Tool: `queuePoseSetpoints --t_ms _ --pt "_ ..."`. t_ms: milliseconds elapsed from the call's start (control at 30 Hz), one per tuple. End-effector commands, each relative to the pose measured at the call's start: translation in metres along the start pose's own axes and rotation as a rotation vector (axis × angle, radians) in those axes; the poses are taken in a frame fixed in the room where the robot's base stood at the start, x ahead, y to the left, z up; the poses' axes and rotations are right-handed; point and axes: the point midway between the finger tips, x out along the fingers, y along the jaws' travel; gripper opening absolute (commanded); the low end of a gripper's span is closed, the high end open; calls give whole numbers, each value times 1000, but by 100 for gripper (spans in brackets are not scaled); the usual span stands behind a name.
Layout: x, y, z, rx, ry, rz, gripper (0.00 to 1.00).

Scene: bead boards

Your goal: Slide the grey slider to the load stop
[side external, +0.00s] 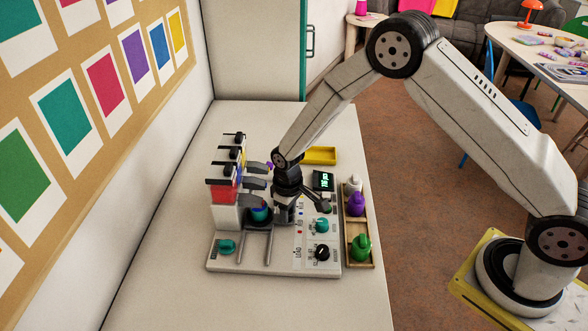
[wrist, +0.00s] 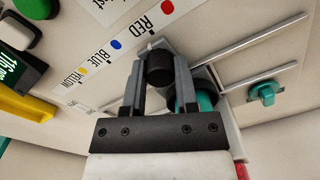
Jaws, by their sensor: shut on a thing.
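The grey slider (wrist: 204,74) sits on two parallel rails (wrist: 249,38) beside the RED label in the wrist view. It carries a teal cup (wrist: 205,101), which shows in the side view (side external: 259,214) under the dispenser spouts. My gripper (wrist: 160,62) is shut on the slider's black knob (wrist: 159,70), with one finger on each side. In the side view my gripper (side external: 284,212) points down over the board and hides much of the slider. The LOAD label (side external: 298,252) is by the near part of the rails; the stop itself is hard to make out.
Dispensers with black tops (side external: 235,152) and grey spouts (side external: 250,198) stand left of my gripper. A wooden tray (side external: 370,264) holds bottles. The near rails (side external: 268,247) look clear.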

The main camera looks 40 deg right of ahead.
Motion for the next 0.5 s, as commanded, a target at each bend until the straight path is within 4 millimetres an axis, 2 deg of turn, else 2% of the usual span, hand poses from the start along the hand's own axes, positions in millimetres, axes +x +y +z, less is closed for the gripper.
queuePoseSetpoints --t_ms 300,500 --pt "0 -62 29 -3 4 -1 0" --pt "1 -83 40 0 6 -1 0"
